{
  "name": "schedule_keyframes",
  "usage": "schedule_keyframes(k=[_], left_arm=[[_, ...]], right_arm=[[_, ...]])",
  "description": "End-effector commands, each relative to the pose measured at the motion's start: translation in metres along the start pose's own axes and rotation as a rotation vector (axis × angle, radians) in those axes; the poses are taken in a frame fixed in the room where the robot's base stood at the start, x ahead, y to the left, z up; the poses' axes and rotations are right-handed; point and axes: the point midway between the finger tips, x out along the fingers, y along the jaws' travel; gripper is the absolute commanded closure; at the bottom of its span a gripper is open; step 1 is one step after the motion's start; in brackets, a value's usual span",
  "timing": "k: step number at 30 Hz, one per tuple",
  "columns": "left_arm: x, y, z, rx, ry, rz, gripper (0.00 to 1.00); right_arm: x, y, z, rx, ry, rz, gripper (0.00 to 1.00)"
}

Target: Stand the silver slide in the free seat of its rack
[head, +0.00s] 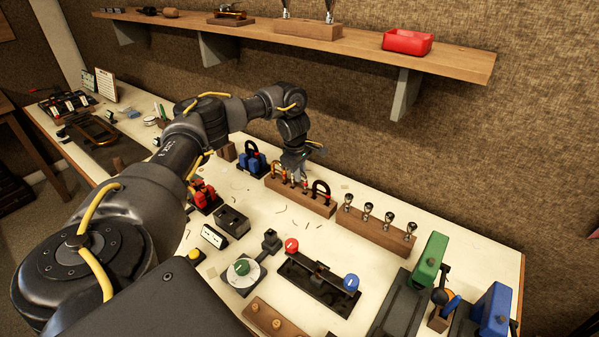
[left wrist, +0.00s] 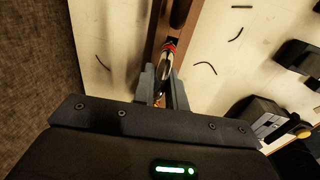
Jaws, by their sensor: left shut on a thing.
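My left gripper (head: 293,164) is over the wooden slide rack (head: 312,206), pointing down. In the left wrist view its fingers (left wrist: 163,88) are shut on a shiny silver piece, the silver slide (left wrist: 166,62), with red at its far end. The slide is in line with the brown rack strip (left wrist: 180,16); I cannot tell whether its legs are in a seat or just above. A black arched slide (head: 321,188) stands at the rack's right end, and a copper-coloured arched one (head: 281,166) stands near its left end. My right gripper is not in view.
A wooden block with several silver mouthpieces (head: 367,212) stands right of the rack. A blue stand (head: 252,160) is to its left. Red and black fixtures (head: 205,196) lie nearer. The wall shelf (head: 450,60) hangs behind.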

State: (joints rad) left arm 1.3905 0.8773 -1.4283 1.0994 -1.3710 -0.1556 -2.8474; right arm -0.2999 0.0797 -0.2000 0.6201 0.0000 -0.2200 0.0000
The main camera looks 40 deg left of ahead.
Motion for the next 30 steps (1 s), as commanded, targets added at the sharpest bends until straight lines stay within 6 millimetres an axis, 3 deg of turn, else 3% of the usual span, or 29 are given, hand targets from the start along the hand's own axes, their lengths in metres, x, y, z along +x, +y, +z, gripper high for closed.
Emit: schedule_keyframes(k=[5, 6, 12, 23, 27, 30], left_arm=[[0.005, -0.001, 0.0, 0.0, 0.0, 0.0, 1.0], [0.005, -0.001, 0.0, 0.0, 0.0, 0.0, 0.84], [0.004, -0.001, 0.0, 0.0, 0.0, 0.0, 0.61], [-0.003, 0.0, 0.0, 0.0, -0.001, 0.002, 0.61], [-0.026, 0.0, 0.0, 0.002, -0.001, 0.005, 0.61], [-0.052, 0.001, 0.0, 0.003, 0.0, 0.006, 0.61]], right_arm=[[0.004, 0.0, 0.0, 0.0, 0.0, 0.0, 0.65], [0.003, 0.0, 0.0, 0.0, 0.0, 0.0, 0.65], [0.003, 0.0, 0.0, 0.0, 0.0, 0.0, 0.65], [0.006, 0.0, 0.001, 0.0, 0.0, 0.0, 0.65], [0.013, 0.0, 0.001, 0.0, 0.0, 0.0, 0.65], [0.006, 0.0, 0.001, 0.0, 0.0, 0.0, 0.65]])
